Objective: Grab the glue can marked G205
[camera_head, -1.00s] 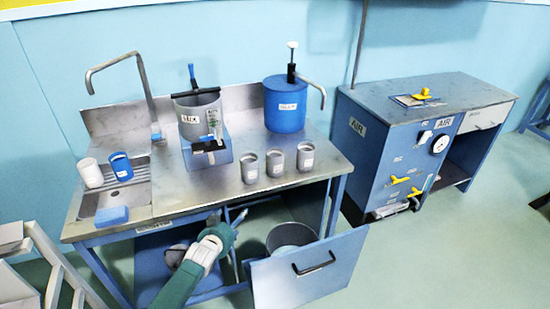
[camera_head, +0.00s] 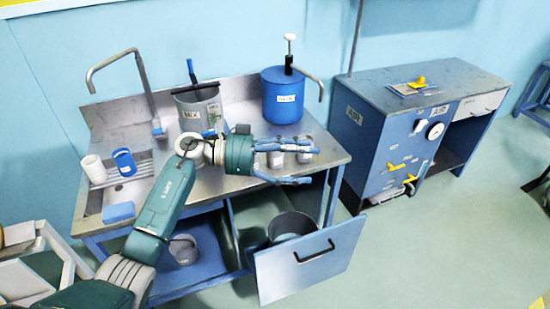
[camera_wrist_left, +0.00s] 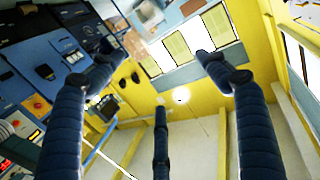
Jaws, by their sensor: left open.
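Small grey cans with white labels stand on the steel counter (camera_head: 225,187). A middle can (camera_head: 275,157) and a right can (camera_head: 304,152) show partly behind my left gripper's fingers. The left can of the row is hidden behind my wrist. The labels are too small to read, so I cannot tell which can is G205. My left gripper (camera_head: 311,166) is open and empty, its blue fingers pointing right, in front of the cans near the counter's front edge. The left wrist view shows the spread fingers (camera_wrist_left: 155,72) with no can between them. My right gripper is not in view.
A mixing pot (camera_head: 198,107) and a blue tank (camera_head: 283,98) stand behind the cans. A white cup (camera_head: 94,169), a blue cup (camera_head: 124,162) and a blue sponge (camera_head: 118,212) are at the sink.

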